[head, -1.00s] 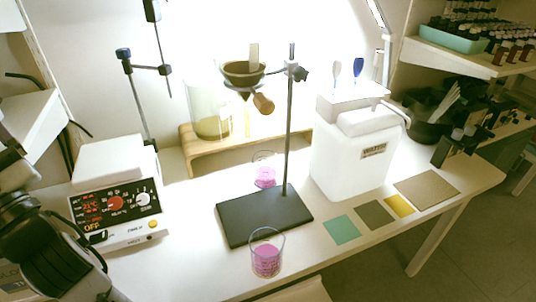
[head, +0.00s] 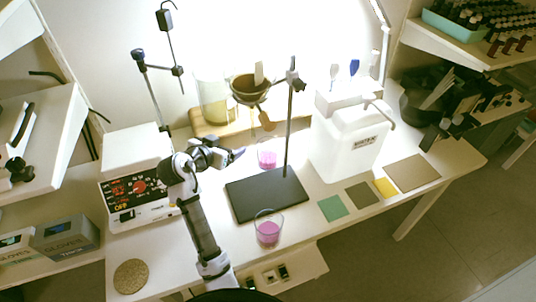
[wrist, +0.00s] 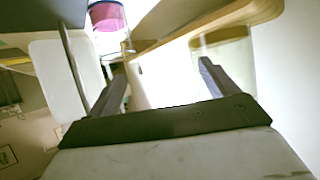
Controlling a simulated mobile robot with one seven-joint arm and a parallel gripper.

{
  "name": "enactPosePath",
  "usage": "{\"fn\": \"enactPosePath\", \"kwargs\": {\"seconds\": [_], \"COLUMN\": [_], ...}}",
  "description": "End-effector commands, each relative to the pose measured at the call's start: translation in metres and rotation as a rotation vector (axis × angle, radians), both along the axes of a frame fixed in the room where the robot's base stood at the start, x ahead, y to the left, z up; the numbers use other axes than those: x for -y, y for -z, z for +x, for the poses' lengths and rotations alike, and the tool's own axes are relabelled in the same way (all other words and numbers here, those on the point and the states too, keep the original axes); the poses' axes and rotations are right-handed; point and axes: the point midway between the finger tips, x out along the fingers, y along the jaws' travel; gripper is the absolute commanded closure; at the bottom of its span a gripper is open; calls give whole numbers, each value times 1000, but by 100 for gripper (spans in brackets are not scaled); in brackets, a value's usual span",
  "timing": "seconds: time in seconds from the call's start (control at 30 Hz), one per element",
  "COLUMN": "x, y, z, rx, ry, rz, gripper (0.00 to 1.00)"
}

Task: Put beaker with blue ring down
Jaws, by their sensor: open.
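Two clear beakers with pink contents stand on the white bench. The rear beaker (head: 267,158) is behind the black stand base (head: 262,195); the front beaker (head: 268,231) is at that base's front edge. A beaker with pink contents (wrist: 107,16) shows at the top left there, partly cut off.
A hotplate (head: 138,190) stands left of my arm. The stand's rod (head: 289,120) and funnel (head: 250,88) rise near the rear beaker. A wooden rack (head: 205,130) is behind. A white jug (head: 345,145) and coloured mats (head: 360,195) lie to the right.

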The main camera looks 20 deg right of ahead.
Motion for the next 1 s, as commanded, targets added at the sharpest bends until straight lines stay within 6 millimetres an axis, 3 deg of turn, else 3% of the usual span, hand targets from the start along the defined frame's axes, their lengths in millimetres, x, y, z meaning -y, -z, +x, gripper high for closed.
{"fn": "enactPosePath", "kwargs": {"seconds": [0.1, 0.33, 0.7, 1.0], "x": [14, 26, 81, 103], "y": [27, 42, 67, 72], "z": [-19, -36, -10, 0], "rx": [-10, 26, 26, 28], "ry": [197, 363, 358, 356], "rz": [-41, -94, -91, -91], "gripper": [15, 15, 15, 15]}}
